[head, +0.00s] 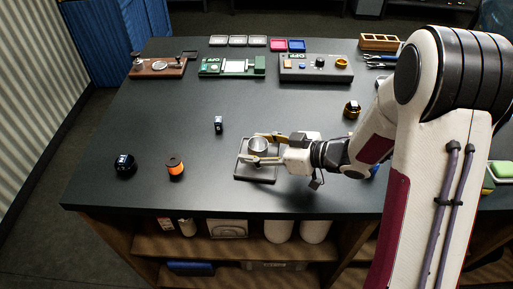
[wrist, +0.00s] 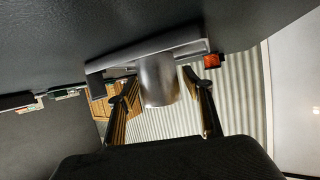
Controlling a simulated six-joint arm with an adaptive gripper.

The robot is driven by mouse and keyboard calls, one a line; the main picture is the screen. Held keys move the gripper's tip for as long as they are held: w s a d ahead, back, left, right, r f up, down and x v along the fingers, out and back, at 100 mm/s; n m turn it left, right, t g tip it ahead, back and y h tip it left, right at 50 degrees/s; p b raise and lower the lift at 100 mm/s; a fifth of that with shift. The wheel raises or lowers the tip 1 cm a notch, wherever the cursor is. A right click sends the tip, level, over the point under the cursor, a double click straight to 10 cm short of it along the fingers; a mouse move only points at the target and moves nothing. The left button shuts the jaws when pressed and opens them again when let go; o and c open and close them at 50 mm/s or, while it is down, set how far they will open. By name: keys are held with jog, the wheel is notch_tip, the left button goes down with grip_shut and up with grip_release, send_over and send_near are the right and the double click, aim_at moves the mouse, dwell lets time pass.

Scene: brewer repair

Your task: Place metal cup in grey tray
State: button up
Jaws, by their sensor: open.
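The metal cup (head: 258,145) is a small silver cylinder over the grey tray (head: 243,178) near the front of the table. In the wrist view the cup (wrist: 158,82) stands against the tray (wrist: 190,43), inside its rim. My gripper (head: 263,147) is open, with one finger on each side of the cup. In the wrist view the fingers of my gripper (wrist: 158,92) show gaps to the cup on both sides. The cup's base is partly hidden by the near finger in the head view.
An orange spool (head: 175,167) and a dark round item (head: 124,165) stand to the left. A small dark block (head: 218,125) is behind the tray. Boards and small trays (head: 238,41) line the back. The table's middle is mostly clear.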

jog(key=shift+v, duration=6.05)
jog(key=shift+w+d+r+t+h, duration=0.2)
jog(key=shift+w+t+h, duration=0.1)
jog(key=shift+w, duration=0.15)
jog(key=w+d+r+m+t+h, duration=0.2)
jog(key=w+d+r+t+h, duration=0.1)
jog(key=w+d+h, duration=0.1)
jog(key=s+d+r+m+t+h, duration=0.25)
jog(key=d+r+m+h, duration=0.35)
jog(key=d+r+h, duration=0.4)
jog(key=s+a+f+m+g+y, duration=0.1)
jog(key=s+a+g, duration=0.1)
jog(key=s, duration=0.6)
jog(key=s+a+f+m+g, duration=0.1)
jog(key=s+a+m+g, duration=0.1)
jog(key=s, duration=0.6)
jog(key=s+a+f+m+g+y, duration=0.1)
jog(key=s+a+g, duration=0.1)
jog(key=s, duration=0.6)
jog(key=shift+s+f+m+y, duration=0.15)
jog(key=shift+f+m+y, duration=0.1)
jog(key=shift+m+y, duration=0.05)
